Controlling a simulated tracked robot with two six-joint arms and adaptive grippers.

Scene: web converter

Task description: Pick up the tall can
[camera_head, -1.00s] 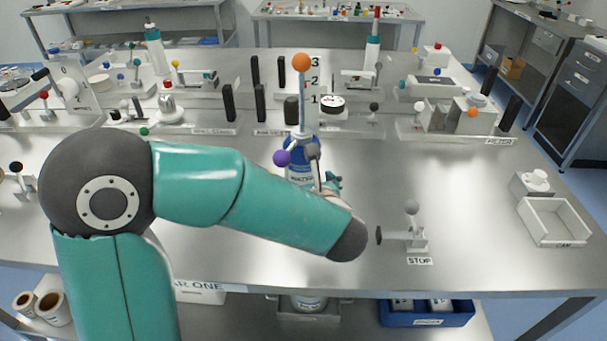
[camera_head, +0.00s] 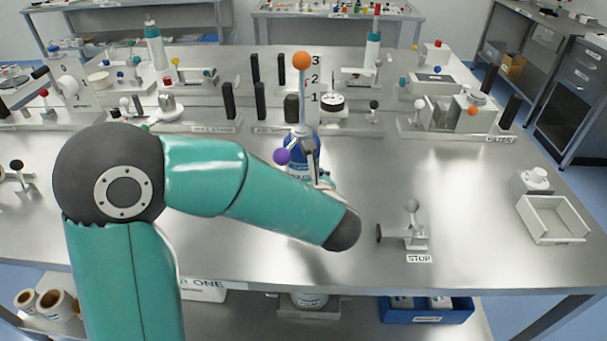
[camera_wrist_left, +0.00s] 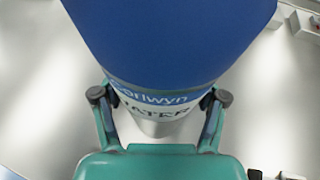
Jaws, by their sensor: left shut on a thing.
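The tall can (camera_head: 300,167) is blue with a pale label and stands upright near the middle of the main table, partly behind my left arm and gripper. In the left wrist view the can (camera_wrist_left: 170,45) fills the upper middle, with "WATER" readable on its label. My left gripper (camera_wrist_left: 160,97) is shut on the can, one finger on each side. It also shows in the head view (camera_head: 312,165), at the can's near right side. Whether the can's base touches the table is hard to tell. My right gripper is not in view.
A post with an orange ball (camera_head: 301,61) and a purple ball (camera_head: 282,156) stands close to the can. A STOP lever (camera_head: 411,228) is to the right, and a white open tray (camera_head: 552,220) sits at the right edge. The table between them is clear.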

